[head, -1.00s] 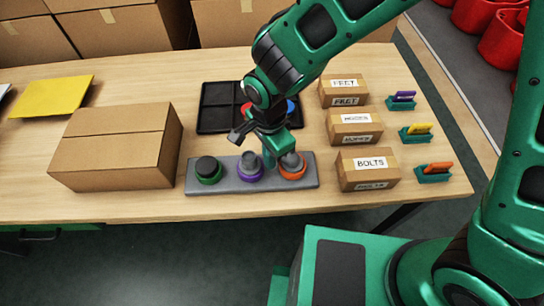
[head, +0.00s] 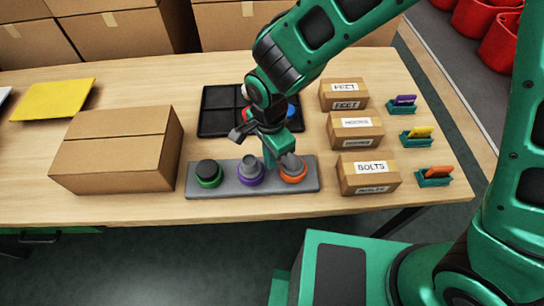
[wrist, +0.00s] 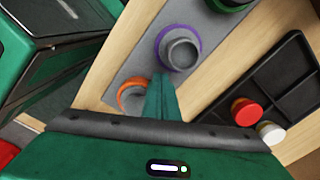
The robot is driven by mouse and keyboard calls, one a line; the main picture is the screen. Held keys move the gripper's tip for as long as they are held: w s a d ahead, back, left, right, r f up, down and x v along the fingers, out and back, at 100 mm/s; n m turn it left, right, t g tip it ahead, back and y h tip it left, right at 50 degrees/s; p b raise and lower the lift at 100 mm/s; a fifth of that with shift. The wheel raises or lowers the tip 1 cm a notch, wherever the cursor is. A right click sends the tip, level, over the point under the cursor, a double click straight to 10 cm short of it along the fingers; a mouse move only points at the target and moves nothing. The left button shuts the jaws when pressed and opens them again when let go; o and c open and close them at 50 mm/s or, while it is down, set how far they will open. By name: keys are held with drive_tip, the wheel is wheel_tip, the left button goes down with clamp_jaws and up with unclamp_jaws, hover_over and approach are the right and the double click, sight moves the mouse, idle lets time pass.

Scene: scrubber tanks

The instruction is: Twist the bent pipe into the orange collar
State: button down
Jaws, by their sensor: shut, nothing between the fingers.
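A grey block (head: 222,188) near the table's front edge carries three collars. The orange collar (head: 294,178) is at its right end, with a grey pipe piece, apparently the bent pipe (head: 290,161), standing in it. How far it is turned in cannot be told. My gripper (head: 270,163) is shut and empty, its fingers pointing down between the orange and purple collars, close beside the bent pipe. Whether they touch it is unclear. In the wrist view the fingers (wrist: 160,82) partly cover the orange collar (wrist: 122,90).
The purple collar (head: 250,179) holds a grey fitting, and the green collar (head: 208,180) a black cap. A black divided tray (head: 215,118) lies behind, with red, white and blue pieces. A large carton (head: 115,150) is left; small labelled boxes (head: 368,178) are right. The front left table is clear.

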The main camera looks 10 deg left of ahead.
drive_tip(key=shift+w, duration=0.45)
drive_tip(key=shift+w, duration=0.25)
wheel_tip(320, 180, up, 9)
idle(1.3)
idle(0.8)
drive_tip(key=w+d+r, duration=0.2)
drive_tip(key=d, duration=0.7)
drive_tip(key=w+d+r+h, duration=0.1)
drive_tip(key=w+d+r, duration=0.15)
drive_tip(key=d, duration=0.65)
drive_tip(key=w+d+r, duration=0.2)
drive_tip(key=d+r, duration=0.1)
drive_tip(key=d, duration=0.7)
drive_tip(key=s+d+r+n+y, duration=0.1)
drive_tip(key=s+d+r+n, duration=0.1)
drive_tip(key=s+d, duration=1.5)
drive_tip(key=d, duration=0.3)
drive_tip(key=shift+s+d+n, duration=0.2)
drive_tip(key=shift+s+n, duration=0.05)
drive_tip(key=shift+n, duration=0.15)
